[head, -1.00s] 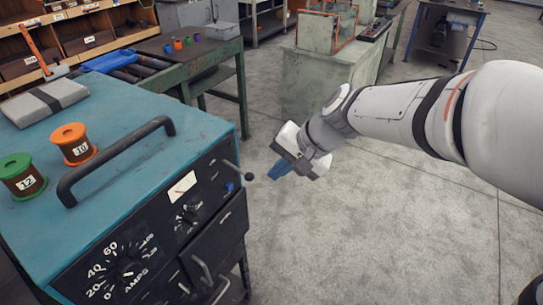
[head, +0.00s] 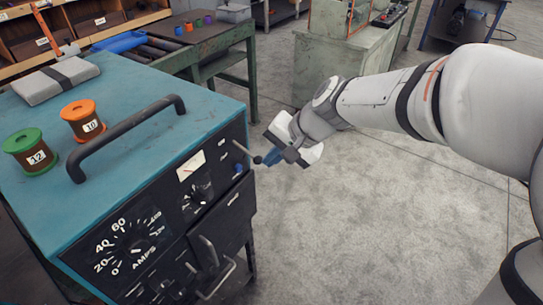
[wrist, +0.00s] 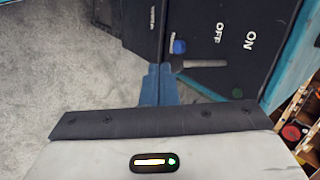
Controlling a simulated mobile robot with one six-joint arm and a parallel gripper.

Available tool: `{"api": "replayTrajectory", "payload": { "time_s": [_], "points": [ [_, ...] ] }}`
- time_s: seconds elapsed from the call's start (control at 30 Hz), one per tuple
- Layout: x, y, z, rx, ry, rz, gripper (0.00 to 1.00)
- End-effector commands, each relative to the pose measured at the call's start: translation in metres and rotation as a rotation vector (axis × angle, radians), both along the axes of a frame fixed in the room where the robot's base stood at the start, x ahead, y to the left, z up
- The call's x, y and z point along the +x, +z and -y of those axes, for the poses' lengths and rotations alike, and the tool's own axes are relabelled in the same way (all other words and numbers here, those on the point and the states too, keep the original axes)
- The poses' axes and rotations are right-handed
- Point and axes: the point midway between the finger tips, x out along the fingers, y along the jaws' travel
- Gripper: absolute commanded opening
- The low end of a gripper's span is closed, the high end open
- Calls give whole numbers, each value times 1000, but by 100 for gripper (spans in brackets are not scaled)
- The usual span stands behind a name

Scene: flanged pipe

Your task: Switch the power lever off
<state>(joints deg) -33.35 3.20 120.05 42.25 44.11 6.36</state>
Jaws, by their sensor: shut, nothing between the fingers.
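The power lever (head: 246,151) is a thin dark rod with a round black knob. It sticks out from the upper right of the black front panel of the teal-topped machine (head: 150,235). In the wrist view the lever (wrist: 203,64) lies beside the white OFF and ON labels. My gripper (head: 269,159) is shut and empty, with its blue fingertips right at the knob. In the wrist view the fingertips (wrist: 160,72) are close beside the knob end. I cannot tell whether they touch it.
A blue button (wrist: 179,46) sits on the panel near the lever. A black handle (head: 130,135), an orange spool (head: 82,122) and a green spool (head: 31,152) are on the machine top. The floor (head: 360,220) to the right is clear.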

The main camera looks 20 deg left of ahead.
Motion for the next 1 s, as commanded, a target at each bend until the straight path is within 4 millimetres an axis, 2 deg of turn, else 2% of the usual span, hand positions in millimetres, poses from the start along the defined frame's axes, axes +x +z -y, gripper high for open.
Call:
{"api": "replayTrajectory", "payload": {
  "time_s": [0.03,0.17,0.57,1.0],
  "points": [
    [0,-11,0,0,0,1,0],
    [0,-16,-1,0,0,1,0],
    [0,-13,-1,0,1,1,0],
    [0,3,-1,1,1,1,0]
  ]
}}
